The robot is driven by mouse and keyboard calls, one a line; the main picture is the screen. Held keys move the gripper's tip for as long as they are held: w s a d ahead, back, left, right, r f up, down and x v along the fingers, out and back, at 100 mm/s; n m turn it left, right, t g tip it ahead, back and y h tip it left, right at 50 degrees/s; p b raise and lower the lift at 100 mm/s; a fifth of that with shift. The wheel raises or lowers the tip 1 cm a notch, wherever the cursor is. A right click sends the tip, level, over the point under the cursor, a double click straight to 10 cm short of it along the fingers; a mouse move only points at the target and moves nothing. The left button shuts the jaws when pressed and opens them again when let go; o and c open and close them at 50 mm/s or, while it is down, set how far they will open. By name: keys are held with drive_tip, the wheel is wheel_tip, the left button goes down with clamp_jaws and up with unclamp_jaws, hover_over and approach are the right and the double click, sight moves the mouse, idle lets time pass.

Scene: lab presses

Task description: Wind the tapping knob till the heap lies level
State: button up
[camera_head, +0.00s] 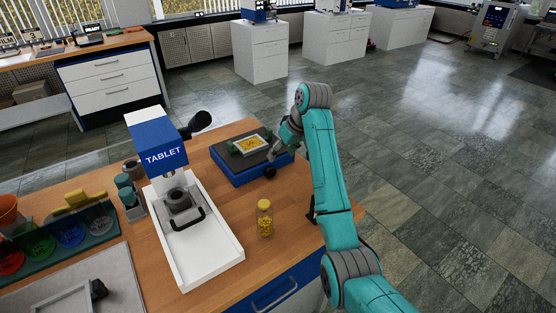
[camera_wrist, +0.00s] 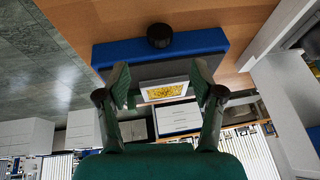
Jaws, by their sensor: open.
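The tapping device is a low blue box (camera_head: 256,174) with a dark top on the wooden bench. Its round black knob (camera_head: 269,172) sits on the near front side and also shows at the top of the wrist view (camera_wrist: 160,36). A pale tray (camera_head: 241,145) on the dark top holds a yellow heap (camera_head: 252,144); it also shows in the wrist view (camera_wrist: 163,92). My gripper (camera_wrist: 163,80) is open and empty, its fingers framing the tray in the wrist view. The knob lies beyond the fingertips there, apart from them. How level the heap is cannot be told.
A white and blue tablet press (camera_head: 166,155) stands left of the device. A jar of yellow grains (camera_head: 265,218) stands in front, near the arm. Coloured cups in a rack (camera_head: 75,231) are at far left. The bench ends just right of the device.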

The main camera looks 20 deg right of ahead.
sight(272, 172)
drive_tip(key=shift+s+d+r, duration=0.1)
drive_tip(key=shift+s+r, duration=0.05)
drive_tip(key=shift+r, duration=0.2)
drive_tip(key=shift+m+h, duration=0.4)
drive_tip(key=shift+m, duration=0.1)
drive_tip(key=x, duration=1.1)
drive_tip(key=shift+s+a+f, duration=0.1)
drive_tip(key=shift+a+f, duration=0.15)
drive_tip(key=shift+a, duration=0.2)
drive_tip(key=c, duration=1.1)
drive_tip(key=shift+d+y, duration=0.1)
drive_tip(key=shift+y, duration=0.7)
